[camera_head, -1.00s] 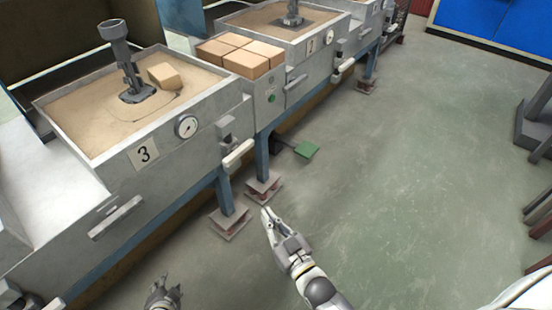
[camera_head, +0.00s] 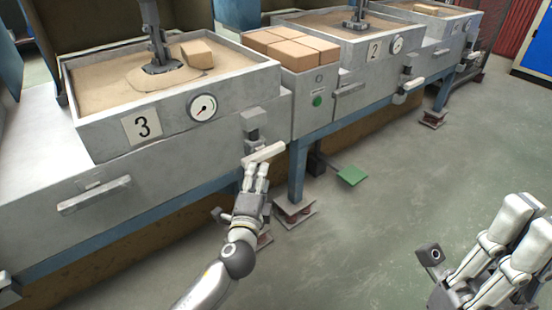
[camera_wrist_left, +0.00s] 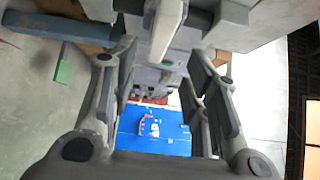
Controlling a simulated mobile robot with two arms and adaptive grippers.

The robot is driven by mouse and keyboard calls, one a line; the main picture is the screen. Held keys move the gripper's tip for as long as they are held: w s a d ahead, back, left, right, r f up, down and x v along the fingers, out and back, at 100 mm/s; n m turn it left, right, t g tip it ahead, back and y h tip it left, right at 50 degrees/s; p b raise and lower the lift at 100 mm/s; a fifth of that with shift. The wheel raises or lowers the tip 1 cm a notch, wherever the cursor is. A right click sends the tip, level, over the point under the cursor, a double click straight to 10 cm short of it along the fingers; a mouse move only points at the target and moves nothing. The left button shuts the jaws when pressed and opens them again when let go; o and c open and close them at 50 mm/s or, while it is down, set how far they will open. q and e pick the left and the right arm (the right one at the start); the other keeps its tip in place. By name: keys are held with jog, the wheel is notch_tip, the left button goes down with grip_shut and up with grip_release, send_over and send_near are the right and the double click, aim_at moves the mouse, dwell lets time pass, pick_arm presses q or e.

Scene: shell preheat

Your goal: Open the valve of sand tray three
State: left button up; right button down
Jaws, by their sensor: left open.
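Sand tray three (camera_head: 95,135) is a grey metal tray of sand, marked 3, at the left of the head view. Its valve is a grey fitting on the right end of the front, with a pale bar handle (camera_head: 264,155). My left gripper (camera_head: 255,168) is at the handle, fingers pointing up at it. In the left wrist view the pale handle (camera_wrist_left: 166,28) lies ahead, between the open fingers of the gripper (camera_wrist_left: 160,65). I cannot tell whether they touch it. My right gripper (camera_head: 490,250) is large at the lower right, away from the trays; its opening is unclear.
A round gauge (camera_head: 203,107) is on tray three's front. Several tan blocks (camera_head: 290,48) lie on the cabinet to the right, before tray two (camera_head: 350,57). A green pedal (camera_head: 352,174) stands low near the legs. The floor at right is clear.

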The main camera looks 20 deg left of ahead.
aim_at(263, 159)
pick_arm(q)
jog(key=w+b, duration=0.1)
jog(key=w, duration=0.2)
jog(key=w+a+b, duration=0.1)
jog(key=w, duration=0.6)
jog(key=shift+a+b, duration=0.2)
jog(key=shift+b, duration=0.2)
grip_shut()
